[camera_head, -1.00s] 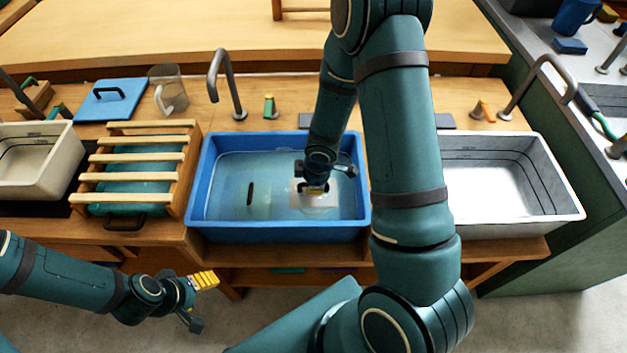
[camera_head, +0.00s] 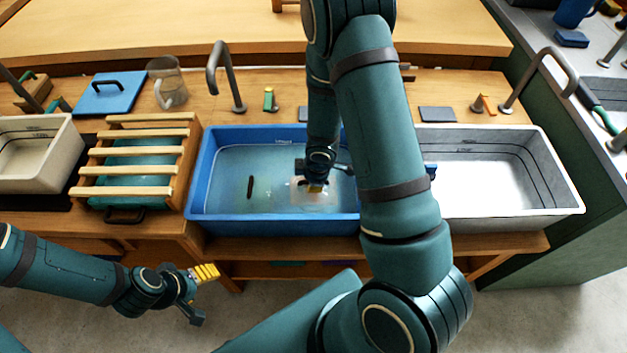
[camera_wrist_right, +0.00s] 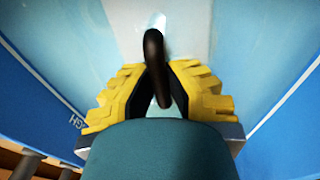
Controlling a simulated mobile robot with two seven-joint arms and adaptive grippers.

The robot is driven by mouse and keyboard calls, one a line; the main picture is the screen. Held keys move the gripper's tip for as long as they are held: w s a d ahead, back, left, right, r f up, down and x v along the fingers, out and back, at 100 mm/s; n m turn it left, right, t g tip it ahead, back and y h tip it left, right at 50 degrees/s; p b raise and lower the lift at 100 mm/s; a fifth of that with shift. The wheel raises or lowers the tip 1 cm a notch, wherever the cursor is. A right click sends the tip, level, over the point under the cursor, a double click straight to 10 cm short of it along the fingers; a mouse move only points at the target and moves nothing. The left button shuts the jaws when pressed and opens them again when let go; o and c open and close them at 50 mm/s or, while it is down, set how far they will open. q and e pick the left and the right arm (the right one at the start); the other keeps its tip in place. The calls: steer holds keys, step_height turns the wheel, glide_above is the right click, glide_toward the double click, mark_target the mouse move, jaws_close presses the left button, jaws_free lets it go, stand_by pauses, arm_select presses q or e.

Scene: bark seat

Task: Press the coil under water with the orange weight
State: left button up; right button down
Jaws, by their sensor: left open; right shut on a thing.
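The blue tub (camera_head: 198,197) holds water in the middle of the bench. My right gripper (camera_head: 316,187) reaches down into the tub, right of its middle. The right wrist view shows it shut on a dark curved handle (camera_wrist_right: 154,55). A pale, faintly peach slab (camera_head: 299,197) lies under that gripper; I cannot tell for sure that it is the orange weight. A second dark handle (camera_head: 250,187) shows in the tub, left of the gripper. I cannot make out the coil. My left gripper (camera_head: 197,291) is open and empty, in front of the bench.
A slatted wooden rack (camera_head: 150,153) stands left of the tub, and a cream basin (camera_head: 63,160) further left. A grey-white basin (camera_head: 558,203) stands on the right. A blue board (camera_head: 108,100), a clear jug (camera_head: 167,82) and a bent tap (camera_head: 220,78) are behind.

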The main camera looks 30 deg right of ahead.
steer(key=shift+c, duration=2.2)
jaws_free()
